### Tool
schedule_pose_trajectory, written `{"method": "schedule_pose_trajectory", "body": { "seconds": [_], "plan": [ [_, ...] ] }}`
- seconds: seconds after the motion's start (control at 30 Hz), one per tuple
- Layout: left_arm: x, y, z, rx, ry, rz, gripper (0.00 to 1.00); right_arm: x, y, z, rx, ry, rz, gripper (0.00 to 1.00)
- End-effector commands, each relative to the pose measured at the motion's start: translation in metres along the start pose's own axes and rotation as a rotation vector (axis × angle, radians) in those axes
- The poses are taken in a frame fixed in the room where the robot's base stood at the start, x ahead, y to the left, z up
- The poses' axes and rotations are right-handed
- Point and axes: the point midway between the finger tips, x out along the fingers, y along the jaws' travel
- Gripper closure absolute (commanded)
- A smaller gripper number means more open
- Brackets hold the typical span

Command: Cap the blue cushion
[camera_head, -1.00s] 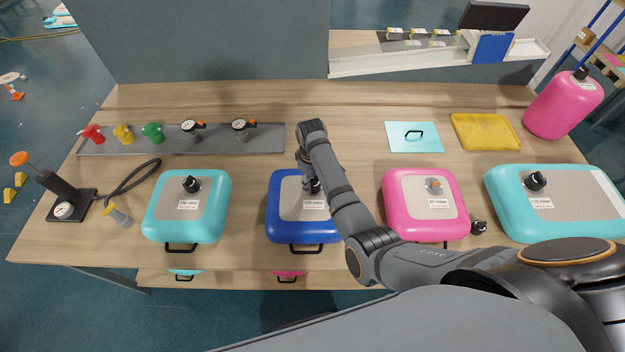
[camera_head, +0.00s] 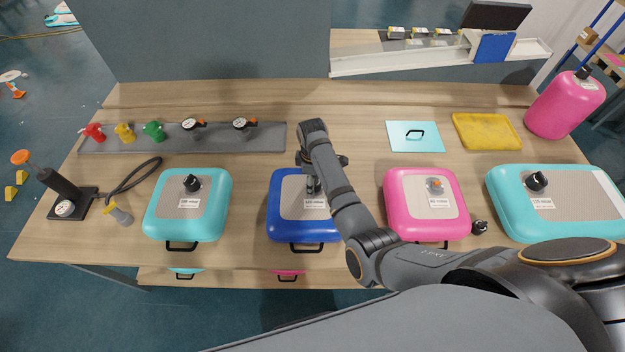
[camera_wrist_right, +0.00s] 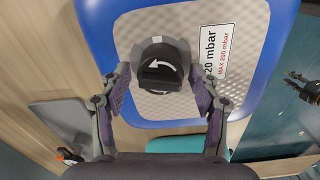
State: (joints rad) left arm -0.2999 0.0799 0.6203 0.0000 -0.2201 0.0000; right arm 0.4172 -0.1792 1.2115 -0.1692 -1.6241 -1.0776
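The blue cushion (camera_head: 281,231) lies on the workbench in front of my right arm. In the right wrist view the blue cushion (camera_wrist_right: 262,80) has a grey patterned top and a white mbar label. A black cap (camera_wrist_right: 160,68) with a white curved arrow sits on the cushion's valve. My right gripper (camera_wrist_right: 165,95) is open, with one finger on each side of the cap and a gap to it on both sides. In the head view my right gripper (camera_head: 322,161) is just above the cap, and the arm hides part of the cushion.
Left stands a turquoise cushion (camera_head: 159,216); right, a pink cushion (camera_head: 456,219) with an orange valve and a loose black cap (camera_head: 479,227) beside it. A larger turquoise cushion (camera_head: 520,210) lies far right. Behind is a grey rail (camera_head: 170,143) with fittings and gauges.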

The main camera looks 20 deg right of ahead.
Motion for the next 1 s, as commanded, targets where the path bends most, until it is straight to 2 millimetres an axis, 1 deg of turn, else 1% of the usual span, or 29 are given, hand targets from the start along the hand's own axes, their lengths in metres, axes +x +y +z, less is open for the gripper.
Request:
{"method": "schedule_pose_trajectory", "body": {
  "seconds": [0.27,0.37,0.47,0.7,0.8,0.9,1.0],
  "plan": [
    [0.0,-0.001,0.001,0.0,-0.001,-0.001,0.71,0.0,0.0,0.0,0.001,0.0,0.0,0.32],
    [0.0,-0.001,0.002,0.0,-0.001,-0.002,0.71,-0.005,0.0,0.0,0.001,0.0,0.0,0.32],
    [0.0,-0.001,0.001,0.0,-0.001,-0.001,0.71,-0.022,0.001,-0.001,0.002,0.002,0.003,0.32],
    [0.0,0.0,0.001,0.0,-0.001,0.0,0.71,-0.081,0.001,-0.001,0.001,0.003,0.004,0.32],
    [0.0,0.0,0.0,0.0,0.0,0.0,0.71,-0.1,0.001,-0.001,0.001,0.001,0.003,0.32],
    [0.0,0.0,0.0,0.0,0.0,0.0,0.71,-0.113,0.001,0.0,0.001,0.0,0.002,0.32],
    [0.0,0.0,0.0,0.0,0.0,0.0,0.71,-0.119,0.0,0.0,0.001,0.0,0.001,0.32]
  ]
}}
